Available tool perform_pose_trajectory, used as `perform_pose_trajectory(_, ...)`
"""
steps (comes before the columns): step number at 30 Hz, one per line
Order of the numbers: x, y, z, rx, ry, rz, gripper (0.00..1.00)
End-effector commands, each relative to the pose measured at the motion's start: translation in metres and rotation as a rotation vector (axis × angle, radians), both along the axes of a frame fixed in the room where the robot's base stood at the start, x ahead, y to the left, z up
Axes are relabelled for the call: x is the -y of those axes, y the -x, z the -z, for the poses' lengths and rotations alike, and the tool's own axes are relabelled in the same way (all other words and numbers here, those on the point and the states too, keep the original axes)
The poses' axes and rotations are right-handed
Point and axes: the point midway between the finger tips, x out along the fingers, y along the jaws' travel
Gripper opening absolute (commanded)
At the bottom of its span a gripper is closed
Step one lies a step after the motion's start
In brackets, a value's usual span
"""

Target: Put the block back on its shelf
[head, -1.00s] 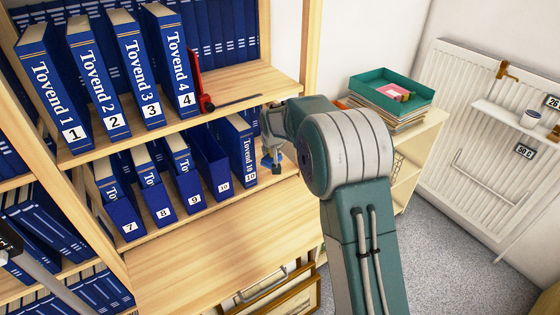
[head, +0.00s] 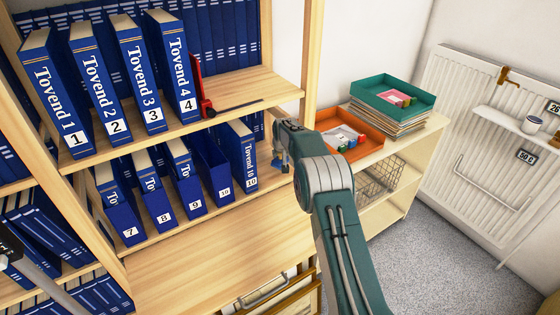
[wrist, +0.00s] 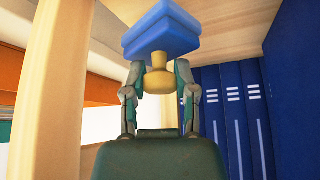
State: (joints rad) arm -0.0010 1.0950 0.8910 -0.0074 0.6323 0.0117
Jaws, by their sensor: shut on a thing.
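My gripper (head: 281,160) is at the right end of the lower binder shelf (head: 205,218), near the wooden upright. In the wrist view my gripper (wrist: 158,95) is shut on the yellowish knob of a blue block (wrist: 160,30). The block has stacked blue layers and sits beyond the fingertips, under a wooden board. In the head view the block is too small and covered to make out clearly. The binder labelled Tovend 10 (head: 242,155) stands just left of my gripper. The upper shelf (head: 245,90) is above it.
Binders Tovend 1 to 4 (head: 130,75) and a red stand (head: 203,88) are on the upper shelf. A wooden upright (wrist: 50,90) is close on the left in the wrist view. An orange tray (head: 372,128) and a green tray (head: 410,105) stand on the low cabinet to the right.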

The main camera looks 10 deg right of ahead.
Motion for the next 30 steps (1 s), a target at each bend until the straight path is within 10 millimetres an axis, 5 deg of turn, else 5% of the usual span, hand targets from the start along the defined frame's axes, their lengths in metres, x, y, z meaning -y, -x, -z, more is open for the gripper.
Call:
perform_pose_trajectory(6,0.000,-0.001,0.030,-0.001,-0.001,0.000,0.00)
perform_pose_trajectory(16,0.000,-0.001,0.034,0.000,0.000,-0.001,0.00)
perform_pose_trajectory(17,0.000,-0.001,0.035,0.000,0.000,-0.001,0.41)
perform_pose_trajectory(19,0.000,-0.001,0.034,0.000,0.000,-0.001,0.71)
perform_pose_trajectory(30,0.000,-0.001,0.034,0.000,0.000,-0.001,0.71)
